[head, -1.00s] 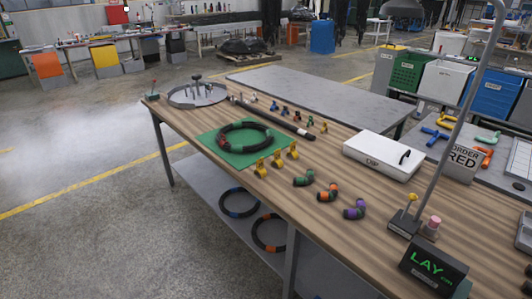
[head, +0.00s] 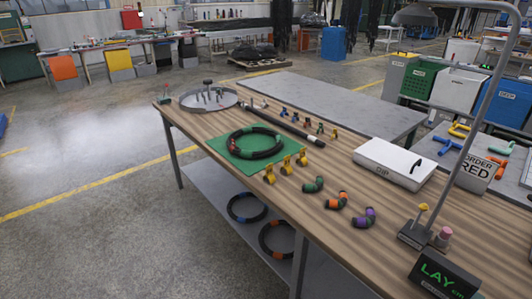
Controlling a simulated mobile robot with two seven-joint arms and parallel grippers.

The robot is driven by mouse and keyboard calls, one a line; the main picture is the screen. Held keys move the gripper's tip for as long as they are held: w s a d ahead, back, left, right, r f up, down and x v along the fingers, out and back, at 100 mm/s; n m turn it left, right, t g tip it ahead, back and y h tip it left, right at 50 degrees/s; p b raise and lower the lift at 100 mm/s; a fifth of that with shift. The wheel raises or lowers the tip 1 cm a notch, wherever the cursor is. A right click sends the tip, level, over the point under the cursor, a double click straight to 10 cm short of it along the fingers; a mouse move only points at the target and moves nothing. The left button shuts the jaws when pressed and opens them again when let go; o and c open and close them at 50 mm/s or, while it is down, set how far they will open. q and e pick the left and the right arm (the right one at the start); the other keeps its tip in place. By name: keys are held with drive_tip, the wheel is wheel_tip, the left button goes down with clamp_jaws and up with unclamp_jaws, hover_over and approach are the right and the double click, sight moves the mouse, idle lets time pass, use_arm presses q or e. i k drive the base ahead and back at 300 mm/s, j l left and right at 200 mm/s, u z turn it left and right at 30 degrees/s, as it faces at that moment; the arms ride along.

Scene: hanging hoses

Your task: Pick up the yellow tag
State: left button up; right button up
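A row of small coloured pieces, which look like tags or clips, stands on the wooden table behind the green mat. The one at the right end of the row (head: 334,132) looks yellow; it is too small to tell its exact shape. Three larger yellow pieces (head: 286,165) stand in a row in front of the mat, apart from each other; I cannot tell whether any of them is a tag. Neither of my grippers is in view.
The green mat (head: 217,144) bears a coiled black hose (head: 256,153). A round grey tray (head: 208,104), a black rod (head: 285,124), coloured elbow pieces (head: 337,201), a white box (head: 385,160), a lamp and a "LAY" sign (head: 443,278) also stand on the wooden table (head: 305,240).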

sight(287, 165)
drive_tip(key=i+j, duration=1)
drive_tip(key=i+z, duration=0.1)
drive_tip(key=z, duration=1.15)
